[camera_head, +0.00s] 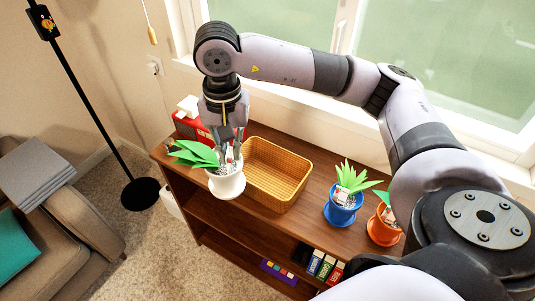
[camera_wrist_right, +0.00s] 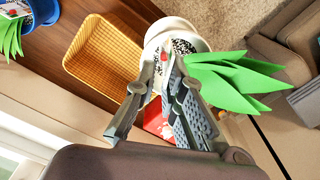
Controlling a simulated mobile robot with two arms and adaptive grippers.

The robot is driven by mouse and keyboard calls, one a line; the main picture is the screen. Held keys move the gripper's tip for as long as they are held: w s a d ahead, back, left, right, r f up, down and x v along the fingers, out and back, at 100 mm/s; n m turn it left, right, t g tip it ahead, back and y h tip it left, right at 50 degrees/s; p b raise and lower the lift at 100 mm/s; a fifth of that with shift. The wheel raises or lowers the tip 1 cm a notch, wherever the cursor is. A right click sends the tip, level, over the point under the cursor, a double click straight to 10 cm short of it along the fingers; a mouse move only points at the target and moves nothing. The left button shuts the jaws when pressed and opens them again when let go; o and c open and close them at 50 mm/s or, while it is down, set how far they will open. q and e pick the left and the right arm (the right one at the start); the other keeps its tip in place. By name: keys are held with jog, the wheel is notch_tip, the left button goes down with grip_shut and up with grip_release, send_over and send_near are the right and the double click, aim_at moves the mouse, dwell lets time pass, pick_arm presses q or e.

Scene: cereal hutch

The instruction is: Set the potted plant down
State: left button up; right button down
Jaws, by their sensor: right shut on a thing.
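The potted plant, a white pot (camera_head: 226,183) with green pointed leaves (camera_head: 193,154), is at the left end of the brown hutch top (camera_head: 300,222). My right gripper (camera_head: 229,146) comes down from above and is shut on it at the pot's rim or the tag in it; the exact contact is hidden. In the right wrist view the fingertips (camera_wrist_right: 170,58) reach the white pot (camera_wrist_right: 158,36), and the leaves (camera_wrist_right: 238,80) spread to the right. I cannot tell whether the pot's base touches the hutch top. My left gripper is not in view.
A woven yellow basket (camera_head: 272,177) stands right beside the pot. A blue pot plant (camera_head: 342,209) and an orange pot plant (camera_head: 382,230) stand farther right. A red item (camera_head: 192,128) is behind the pot at the left. Bare wood lies between basket and blue pot.

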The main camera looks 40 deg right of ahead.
jog(key=w+d+r+m+p, duration=0.3)
jog(key=w+d+r+m, duration=0.1)
jog(key=m, duration=0.8)
jog(key=w+d+r+m+p, duration=0.3)
jog(key=d+r+m, duration=0.15)
jog(key=m, duration=0.75)
pick_arm(q)
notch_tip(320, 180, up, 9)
jog(key=p, duration=0.2)
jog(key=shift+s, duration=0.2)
pick_arm(e)
notch_tip(320, 180, down, 20)
jog(key=shift+w, duration=0.25)
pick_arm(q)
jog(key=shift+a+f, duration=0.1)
pick_arm(e)
jog(key=shift+f, duration=0.2)
jog(key=c, duration=1.7)
grip_release()
